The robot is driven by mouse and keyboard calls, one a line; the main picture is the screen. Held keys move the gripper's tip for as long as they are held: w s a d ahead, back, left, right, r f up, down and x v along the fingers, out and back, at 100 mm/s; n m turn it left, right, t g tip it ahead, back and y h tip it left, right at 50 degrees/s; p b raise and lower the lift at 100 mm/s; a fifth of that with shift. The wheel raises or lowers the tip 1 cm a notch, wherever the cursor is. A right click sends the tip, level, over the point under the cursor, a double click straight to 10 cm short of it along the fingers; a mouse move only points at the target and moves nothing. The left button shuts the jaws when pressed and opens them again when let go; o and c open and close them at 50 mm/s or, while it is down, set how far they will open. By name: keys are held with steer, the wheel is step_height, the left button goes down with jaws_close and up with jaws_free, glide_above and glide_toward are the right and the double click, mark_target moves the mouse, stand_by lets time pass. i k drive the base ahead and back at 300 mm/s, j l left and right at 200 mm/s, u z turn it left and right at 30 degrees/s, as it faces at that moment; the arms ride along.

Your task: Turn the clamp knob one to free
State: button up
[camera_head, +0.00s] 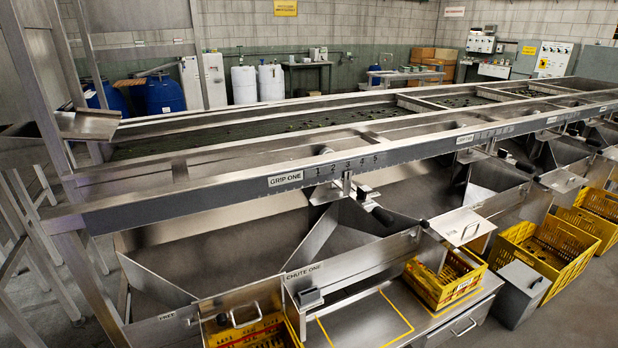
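A steel rail with a plate marked GRIP ONE (285,181) and a scale numbered 1 to 5 (347,166) runs along the front of the sizer. Below the scale, near the 4, hangs a small metal bracket (347,184). A small dark knob (364,192) sits just right of the bracket; it seems to be clamp knob one, but no label on it can be read. A black-ended handle (383,216) sticks out below it. The knob's turn position is too small to tell. My gripper is not in view.
Steel chutes hang below the rail; one is labelled CHUTE ONE (304,272). Yellow crates (548,250) stand at the lower right, with a grey bin (520,293) among them. A second rail label (465,139) is farther right. Blue drums (165,95) stand behind.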

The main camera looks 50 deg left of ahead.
mark_target(361, 194)
steer(key=i+u, duration=0.25)
steer(key=u, duration=0.15)
steer(key=i+l+u, duration=0.1)
steer(key=i+u, duration=0.25)
steer(key=i+l+u, duration=0.15)
steer(key=u, duration=0.25)
steer(key=i+l+u, duration=0.35)
steer(key=k+j+u, duration=0.1)
steer(key=u, duration=0.3)
steer(key=i+l+u, duration=0.1)
steer(key=l+u, duration=0.9)
steer(key=l, duration=1.05)
steer(key=k+l+u, duration=0.15)
steer(key=l, duration=1)
